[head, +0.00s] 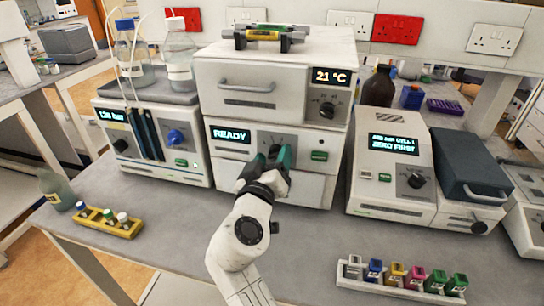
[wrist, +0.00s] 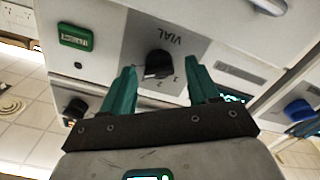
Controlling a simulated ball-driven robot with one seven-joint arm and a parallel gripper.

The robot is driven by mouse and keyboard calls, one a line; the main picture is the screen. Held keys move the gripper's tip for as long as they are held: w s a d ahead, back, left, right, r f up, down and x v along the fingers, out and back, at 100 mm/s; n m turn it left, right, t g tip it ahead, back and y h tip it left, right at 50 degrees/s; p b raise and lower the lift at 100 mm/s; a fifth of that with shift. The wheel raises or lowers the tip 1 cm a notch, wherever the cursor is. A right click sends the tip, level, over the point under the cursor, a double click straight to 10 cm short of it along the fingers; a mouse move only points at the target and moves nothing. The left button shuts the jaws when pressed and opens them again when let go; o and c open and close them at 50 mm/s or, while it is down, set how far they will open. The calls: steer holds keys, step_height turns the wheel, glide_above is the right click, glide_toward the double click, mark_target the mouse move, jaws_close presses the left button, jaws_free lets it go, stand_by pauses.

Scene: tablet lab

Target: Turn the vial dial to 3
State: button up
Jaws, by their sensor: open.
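The vial dial (wrist: 158,65) is a black knob on the pale front panel of the middle unit. In the wrist view the word VIAL and small numbers, including 1 and 2, show upside down around it. I cannot clearly tell which number the knob points to. My gripper (wrist: 162,74) is open, with its two teal fingers on either side of the dial and no clear contact. In the head view my gripper (head: 271,158) is in front of the panel and mostly hides the dial. The unit's display (head: 230,135) reads READY.
A green button (head: 319,156) is right of the dial. An oven-like unit (head: 270,75) showing 21 °C sits above. A pump unit (head: 150,150) stands left, and a unit reading ZERO FIRST (head: 392,180) right. Vial racks (head: 105,221) (head: 400,290) lie on the bench front.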

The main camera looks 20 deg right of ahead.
steer(key=c, duration=1)
steer(key=shift+c, duration=0.2)
steer(key=shift+n, duration=0.3)
steer(key=n+p, duration=0.1)
steer(key=n, duration=0.2)
steer(key=shift+n+p, duration=0.65)
steer(key=shift+n, duration=1.45)
steer(key=shift+f, duration=0.1)
steer(key=o, duration=1)
